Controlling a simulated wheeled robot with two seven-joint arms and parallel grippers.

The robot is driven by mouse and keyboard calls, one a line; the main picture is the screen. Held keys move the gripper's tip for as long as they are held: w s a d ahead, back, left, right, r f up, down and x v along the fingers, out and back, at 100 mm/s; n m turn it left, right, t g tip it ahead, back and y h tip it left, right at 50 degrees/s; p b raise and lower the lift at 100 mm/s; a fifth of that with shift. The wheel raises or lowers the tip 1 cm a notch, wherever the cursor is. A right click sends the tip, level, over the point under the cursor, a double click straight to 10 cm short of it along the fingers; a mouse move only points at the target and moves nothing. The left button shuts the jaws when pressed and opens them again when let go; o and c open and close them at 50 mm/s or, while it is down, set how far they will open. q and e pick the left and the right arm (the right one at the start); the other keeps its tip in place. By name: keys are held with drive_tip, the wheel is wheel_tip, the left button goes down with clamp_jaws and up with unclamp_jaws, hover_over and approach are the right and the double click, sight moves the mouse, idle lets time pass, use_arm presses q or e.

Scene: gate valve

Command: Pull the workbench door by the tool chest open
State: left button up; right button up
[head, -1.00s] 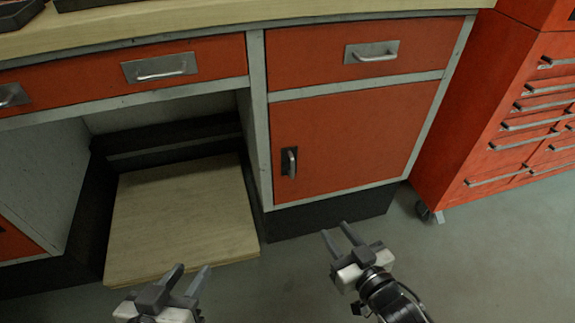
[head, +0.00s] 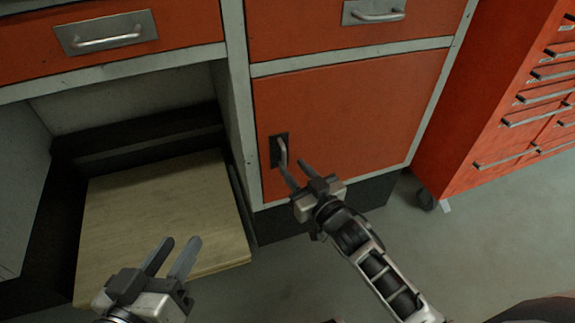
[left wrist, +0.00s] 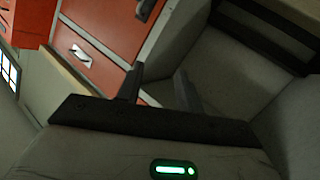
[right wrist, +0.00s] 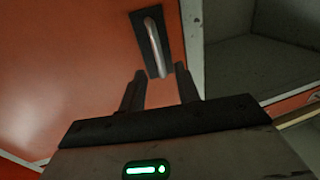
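The workbench door (head: 350,120) is a red panel beside the red tool chest (head: 500,110), and it looks shut in its grey frame. Its handle (head: 282,151) is a vertical metal bar on a dark plate at the door's left side. My right gripper (head: 297,170) is open, close in front of the handle. In the right wrist view the handle (right wrist: 155,47) lies just beyond the fingertips, roughly in line with the gap between them. Touch cannot be told. My left gripper (head: 176,248) is open and empty, low at the left in front of the wooden shelf (head: 150,215).
A red drawer (head: 340,25) with a metal handle sits above the door. Another drawer (head: 110,35) is to the left, over the open bay with the low shelf. The tool chest stands on casters to the right. Grey floor (head: 470,240) is free in front.

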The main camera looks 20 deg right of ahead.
sight(285, 159)
drive_tip(key=shift+b+x, duration=0.45)
drive_tip(key=shift+x, duration=1.55)
clamp_jaws()
drive_tip(key=shift+s, duration=0.1)
